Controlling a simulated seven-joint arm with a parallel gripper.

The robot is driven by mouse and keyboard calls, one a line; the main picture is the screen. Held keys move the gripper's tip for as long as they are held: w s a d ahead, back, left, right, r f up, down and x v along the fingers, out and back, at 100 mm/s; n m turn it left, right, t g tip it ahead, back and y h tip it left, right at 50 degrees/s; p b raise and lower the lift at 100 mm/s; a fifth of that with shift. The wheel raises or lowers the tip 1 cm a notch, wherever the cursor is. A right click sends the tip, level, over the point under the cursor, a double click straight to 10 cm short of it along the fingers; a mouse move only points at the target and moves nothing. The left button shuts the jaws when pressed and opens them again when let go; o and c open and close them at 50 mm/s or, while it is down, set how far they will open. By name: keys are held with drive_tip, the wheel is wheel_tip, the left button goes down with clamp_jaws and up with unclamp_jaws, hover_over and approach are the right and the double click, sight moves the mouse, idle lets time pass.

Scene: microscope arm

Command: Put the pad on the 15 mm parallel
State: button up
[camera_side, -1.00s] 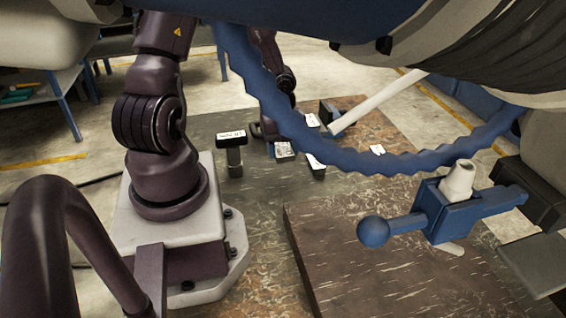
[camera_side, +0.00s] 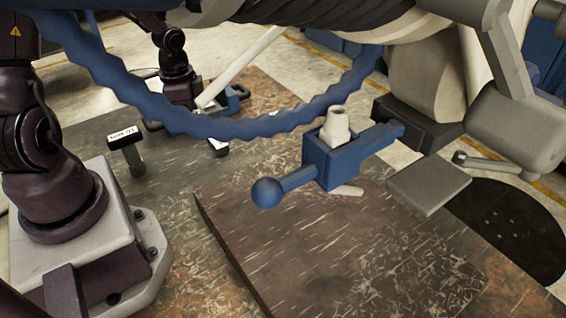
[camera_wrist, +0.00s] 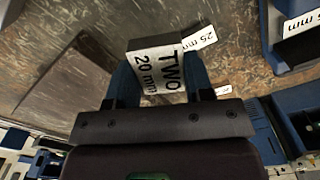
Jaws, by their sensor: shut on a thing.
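In the wrist view, my gripper (camera_wrist: 158,72) has its two blue fingers closed on the sides of a grey block (camera_wrist: 146,43), whose white label reads "TWO 20 mm". Just beyond it is a white label (camera_wrist: 203,38) that seems to read "25 mm". What carries that label is mostly hidden. I cannot pick out a pad or a parallel marked 15 mm. In the side view, my arm's far end (camera_side: 176,84) is at the back, partly behind a blue corrugated hose.
A dark post with a labelled top (camera_side: 123,138) stands left in the side view. The blue hose (camera_side: 250,127) hangs across the foreground. A blue clamp with a ball handle (camera_side: 335,157) is above a brown slab (camera_side: 330,245). A labelled blue fixture (camera_wrist: 277,45) is at upper right in the wrist view.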

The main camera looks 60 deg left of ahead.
drive_tip(key=w+d+r+n, duration=0.3)
drive_tip(key=w+d, duration=0.2)
drive_tip(key=d, duration=0.3)
drive_tip(key=w+d+r+n, duration=0.2)
drive_tip(key=w+d+r, duration=0.25)
drive_tip(key=d, duration=0.45)
drive_tip(key=s+a+f+m, duration=0.1)
drive_tip(key=s+a, duration=0.1)
drive_tip(key=a, duration=0.8)
drive_tip(key=s+a+f+m, duration=0.1)
drive_tip(key=s+a, duration=0.2)
drive_tip(key=a, duration=0.8)
drive_tip(key=m, duration=1.6)
hover_over(205, 100)
drive_tip(key=f, duration=0.9)
drive_tip(key=shift+s+d+f, duration=0.1)
drive_tip(key=shift+s+d, duration=0.15)
drive_tip(key=shift+d, duration=0.1)
drive_tip(key=shift+w+a+f, duration=0.25)
drive_tip(key=shift+f, duration=1.6)
